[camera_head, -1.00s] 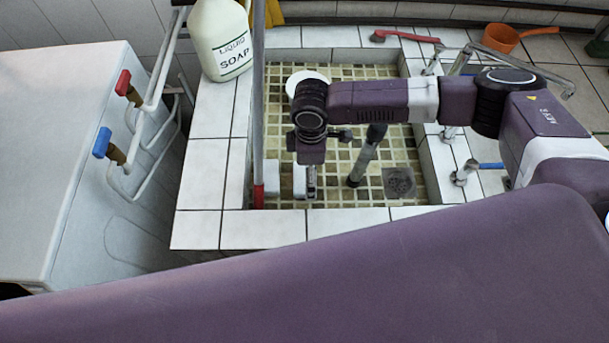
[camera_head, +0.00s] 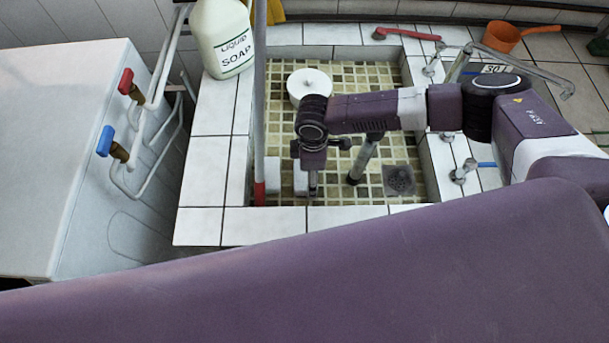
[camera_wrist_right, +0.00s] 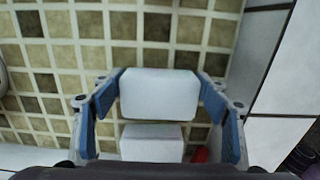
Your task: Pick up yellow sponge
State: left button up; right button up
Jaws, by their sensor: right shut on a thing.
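My right gripper (camera_wrist_right: 160,95) points down into the tiled sink. Its blue-padded fingers are on both sides of a pale white, sponge-shaped block (camera_wrist_right: 158,92) and touch its ends. No yellow shows on this block. A second white block (camera_wrist_right: 152,143) lies beside it in the wrist view, lower in the picture. In the head view the right gripper (camera_head: 313,184) is at the front of the sink, partly covering the nearer-right block (camera_head: 300,174); the other block (camera_head: 272,176) is to its left. My left gripper is out of view.
A round white object (camera_head: 309,84) and a drain (camera_head: 398,180) are in the sink. A pole (camera_head: 259,100) stands at its left; faucets (camera_head: 465,172) line its right rim.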

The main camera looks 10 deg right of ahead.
notch_tip(320, 180, up, 20)
jog(key=b, duration=0.2)
jog(key=shift+b, duration=0.3)
dwell(0.3)
